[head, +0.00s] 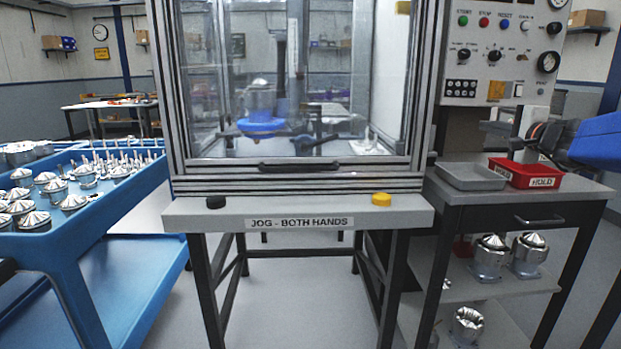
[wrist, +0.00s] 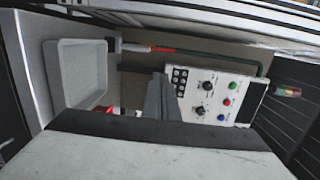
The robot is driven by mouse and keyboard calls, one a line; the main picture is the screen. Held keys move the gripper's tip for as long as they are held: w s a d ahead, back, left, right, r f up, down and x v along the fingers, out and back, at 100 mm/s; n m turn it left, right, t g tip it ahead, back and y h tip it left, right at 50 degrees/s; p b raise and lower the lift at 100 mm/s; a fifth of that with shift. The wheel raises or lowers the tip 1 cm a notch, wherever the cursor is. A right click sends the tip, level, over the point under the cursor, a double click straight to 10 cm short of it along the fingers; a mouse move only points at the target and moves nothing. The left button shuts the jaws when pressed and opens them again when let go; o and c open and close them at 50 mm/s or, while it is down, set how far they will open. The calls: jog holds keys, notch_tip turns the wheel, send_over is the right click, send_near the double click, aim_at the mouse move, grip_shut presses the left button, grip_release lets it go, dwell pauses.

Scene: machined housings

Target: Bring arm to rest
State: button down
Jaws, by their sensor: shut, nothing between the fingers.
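My arm, with its blue link, reaches in from the right edge of the head view. My gripper (head: 490,127) is above the side table, over the area of the grey tray (head: 470,177) and the red HOLD tray (head: 525,172). It is shut and empty. In the wrist view the closed fingers (wrist: 160,98) stand in the middle, in front of the control panel (wrist: 215,95). The grey tray also shows at the left of the wrist view (wrist: 77,78).
The glass-fronted enclosure (head: 290,165) stands in the middle, with a housing on a blue fixture inside. Its ledge bears a black and a yellow button. A blue cart (head: 95,215) with several housings is at left. More housings sit on the shelf (head: 490,290) under the side table.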

jog(key=s+a+f+n+g+y, duration=0.1)
jog(key=s+a+f+n+g, duration=0.35)
jog(key=s+a+f, duration=0.55)
jog(key=s+a+f+n+g+y, duration=0.25)
jog(key=s+a+f+n, duration=0.35)
jog(key=a, duration=0.5)
jog(key=s+d+f+n+g+h, duration=0.1)
jog(key=s+f+n+g+h, duration=0.1)
jog(key=s+f, duration=0.6)
jog(key=s+d+f+n+g+h, duration=0.1)
jog(key=s+f+n+g+h, duration=0.2)
jog(key=s+f, duration=0.6)
jog(key=s+n+h, duration=0.1)
jog(key=s, duration=0.6)
jog(key=shift+d+f, duration=0.15)
jog(key=shift+s, duration=0.1)
